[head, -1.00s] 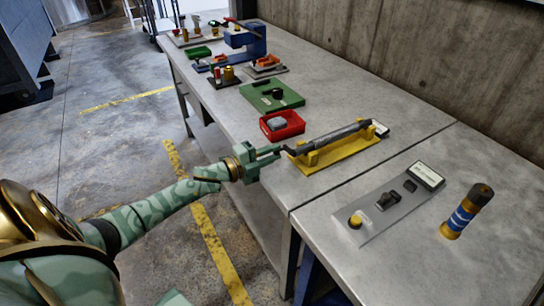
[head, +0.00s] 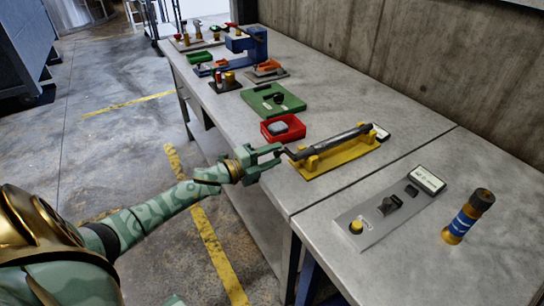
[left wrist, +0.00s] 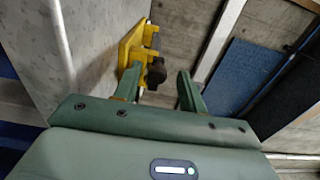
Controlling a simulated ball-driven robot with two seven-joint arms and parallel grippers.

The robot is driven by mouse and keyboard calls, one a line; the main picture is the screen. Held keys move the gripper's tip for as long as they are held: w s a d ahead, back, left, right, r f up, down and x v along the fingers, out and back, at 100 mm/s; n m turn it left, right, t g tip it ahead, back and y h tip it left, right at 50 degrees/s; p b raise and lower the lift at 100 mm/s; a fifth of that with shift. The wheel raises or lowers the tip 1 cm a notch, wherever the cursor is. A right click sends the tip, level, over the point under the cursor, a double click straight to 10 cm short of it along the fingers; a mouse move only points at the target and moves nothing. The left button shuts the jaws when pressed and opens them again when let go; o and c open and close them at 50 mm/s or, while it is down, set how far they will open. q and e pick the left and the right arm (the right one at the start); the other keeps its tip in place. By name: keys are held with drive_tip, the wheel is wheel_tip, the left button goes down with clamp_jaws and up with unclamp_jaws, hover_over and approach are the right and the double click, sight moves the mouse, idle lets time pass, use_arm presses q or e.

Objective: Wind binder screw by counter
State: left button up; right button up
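The binder screw (head: 335,143) is a dark grey rod lying across a yellow stand (head: 349,154) near the front edge of the bench. A dark crank end points toward my left gripper (head: 279,155). A small white-faced box, perhaps the counter (head: 381,132), sits at the rod's far end; its reading is too small to make out. My left gripper is open at the bench edge, just beside the crank end. In the left wrist view, a dark knob (left wrist: 156,72) shows between and beyond the open fingers (left wrist: 160,86); I cannot tell whether they touch. My right gripper is not in view.
A red tray (head: 282,128) with a grey item and a green plate (head: 272,99) lie beyond the stand. A grey panel (head: 388,209) with a yellow button and a display is at right, beside a blue-banded cylinder (head: 467,216). A blue press (head: 246,43) stands farther back.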

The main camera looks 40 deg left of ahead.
use_arm(q)
drive_tip(key=shift+s+f, duration=0.1)
drive_tip(key=shift+s+a, duration=0.1)
drive_tip(key=shift+s, duration=0.1)
drive_tip(key=p+v, duration=0.2)
drive_tip(key=v, duration=1.3)
drive_tip(key=shift+s+a, duration=0.2)
drive_tip(key=shift+s, duration=0.15)
idle(0.5)
